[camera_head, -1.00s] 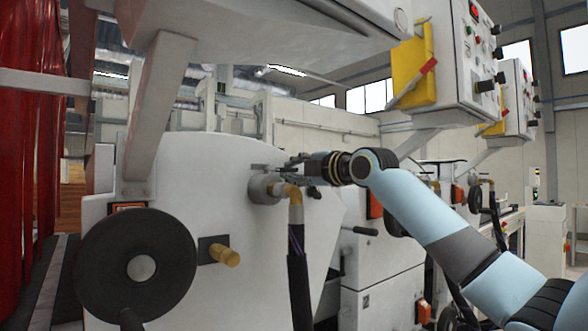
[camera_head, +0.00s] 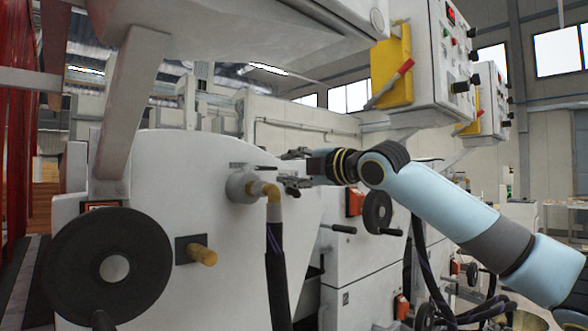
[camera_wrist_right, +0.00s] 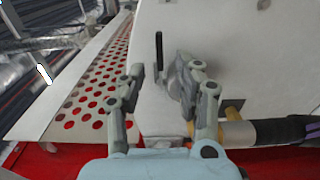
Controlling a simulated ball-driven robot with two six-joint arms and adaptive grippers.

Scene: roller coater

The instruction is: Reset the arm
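My right arm comes in from the right in the head view. Its gripper (camera_head: 290,170) is just right of and slightly above the grey valve (camera_head: 241,187) with its brass elbow (camera_head: 268,190) on the white machine panel. In the right wrist view the two grey fingers of this gripper (camera_wrist_right: 162,80) are spread apart, with nothing held between them. A thin black lever (camera_wrist_right: 158,50) stands upright beyond the gap. My left gripper is in neither view.
A black handwheel (camera_head: 107,268) and a brass knob (camera_head: 202,254) are on the panel at lower left. A dark hose (camera_head: 278,280) hangs below the elbow. A control box (camera_head: 440,60) with a yellow holder (camera_head: 391,70) hangs above the arm. A perforated plate (camera_wrist_right: 95,85) lies left in the wrist view.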

